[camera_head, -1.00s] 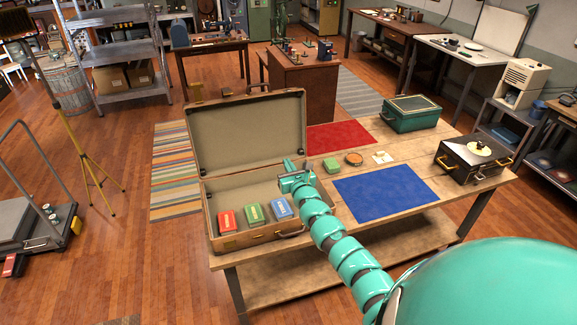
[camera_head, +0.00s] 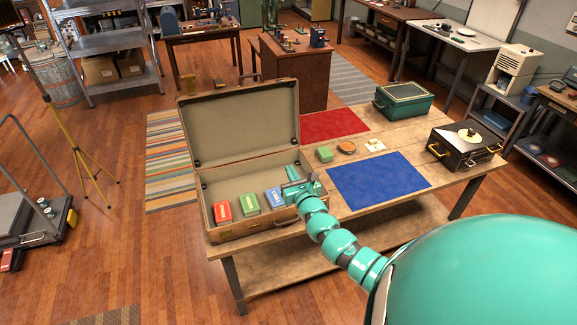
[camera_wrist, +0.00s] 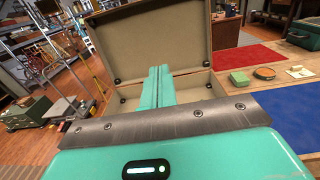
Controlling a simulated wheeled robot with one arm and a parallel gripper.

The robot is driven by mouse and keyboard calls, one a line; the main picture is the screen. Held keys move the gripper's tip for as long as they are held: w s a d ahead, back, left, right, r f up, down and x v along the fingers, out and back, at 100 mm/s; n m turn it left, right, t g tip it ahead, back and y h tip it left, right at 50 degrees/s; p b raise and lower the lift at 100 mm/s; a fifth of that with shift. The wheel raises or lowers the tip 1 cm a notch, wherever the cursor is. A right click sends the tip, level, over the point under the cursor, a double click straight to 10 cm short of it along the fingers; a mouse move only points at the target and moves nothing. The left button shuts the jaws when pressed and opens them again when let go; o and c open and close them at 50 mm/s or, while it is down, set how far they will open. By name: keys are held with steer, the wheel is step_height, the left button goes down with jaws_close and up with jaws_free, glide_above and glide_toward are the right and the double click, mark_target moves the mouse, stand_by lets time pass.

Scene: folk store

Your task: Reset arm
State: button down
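My gripper (camera_head: 297,190) hovers over the right front part of the open suitcase (camera_head: 240,228), just right of the blue box (camera_head: 274,197). In the wrist view the two teal fingers of my gripper (camera_wrist: 159,86) lie side by side, shut, with nothing seen between them. A red box (camera_head: 222,211), a green box (camera_head: 248,202) and the blue box lie in a row in the suitcase. My gripper partly hides the suitcase's right end.
The suitcase stands on a wooden table (camera_head: 395,205), its lid raised at the back. Right of it lie a blue mat (camera_head: 378,182), a small green box (camera_head: 324,154) and a round tin (camera_head: 346,147). A green case (camera_head: 404,100) and a record player (camera_head: 455,155) stand farther right.

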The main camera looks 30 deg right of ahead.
steer(key=shift+v, duration=1.25)
